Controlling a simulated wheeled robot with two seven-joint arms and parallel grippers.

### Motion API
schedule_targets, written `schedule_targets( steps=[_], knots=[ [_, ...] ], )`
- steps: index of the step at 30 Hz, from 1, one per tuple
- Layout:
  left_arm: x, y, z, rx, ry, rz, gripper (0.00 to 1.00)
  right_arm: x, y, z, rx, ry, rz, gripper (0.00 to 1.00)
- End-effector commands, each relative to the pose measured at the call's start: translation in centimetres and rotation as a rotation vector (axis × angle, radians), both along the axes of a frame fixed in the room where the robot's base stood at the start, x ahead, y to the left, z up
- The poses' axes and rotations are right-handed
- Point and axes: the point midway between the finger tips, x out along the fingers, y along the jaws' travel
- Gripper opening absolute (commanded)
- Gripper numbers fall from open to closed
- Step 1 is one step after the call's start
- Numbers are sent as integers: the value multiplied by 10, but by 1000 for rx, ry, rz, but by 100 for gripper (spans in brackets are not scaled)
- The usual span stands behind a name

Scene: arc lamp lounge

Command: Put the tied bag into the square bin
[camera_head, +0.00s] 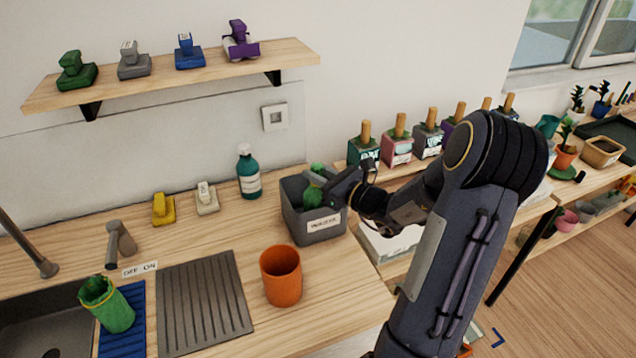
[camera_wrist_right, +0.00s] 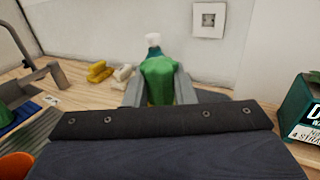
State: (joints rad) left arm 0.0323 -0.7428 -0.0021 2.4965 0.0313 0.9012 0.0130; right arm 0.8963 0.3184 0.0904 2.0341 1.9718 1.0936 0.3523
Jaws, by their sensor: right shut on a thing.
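The green tied bag (camera_head: 311,195) is between the fingers of my right gripper (camera_head: 326,188), which is shut on it. The bag is at the opening of the grey square bin (camera_head: 318,228), with its lower part within the rim and its top sticking up above it. The bin has a white label on its front and stands on the wooden counter. In the right wrist view the bag (camera_wrist_right: 159,78) fills the space between the two grey fingers. Whether it touches the bin floor is hidden. My left gripper is not in view.
An orange cup (camera_head: 281,277) stands in front of the bin. A teal bottle (camera_head: 249,174) is behind it to the left. Several handled blocks line the counter to the right. A shelf (camera_head: 180,77) hangs above.

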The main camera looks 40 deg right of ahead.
Motion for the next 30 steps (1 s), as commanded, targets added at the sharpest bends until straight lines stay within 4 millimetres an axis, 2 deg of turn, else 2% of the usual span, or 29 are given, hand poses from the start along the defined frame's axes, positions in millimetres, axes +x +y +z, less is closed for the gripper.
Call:
schedule_targets(
  steps=[3, 6, 14, 29, 30],
  knots=[
    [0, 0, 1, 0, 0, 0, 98, 0, 0, -20, 5, 4, 1, 0],
    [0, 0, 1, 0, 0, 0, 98, 0, 0, -29, 3, 1, 0, 0],
    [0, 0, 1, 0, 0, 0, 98, 0, 0, -30, 1, 0, 0, 0],
    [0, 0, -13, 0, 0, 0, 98, 0, 0, -42, 1, 0, 0, 0],
    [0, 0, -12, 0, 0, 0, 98, 0, 0, -42, 1, 1, 0, 27]
  ],
)
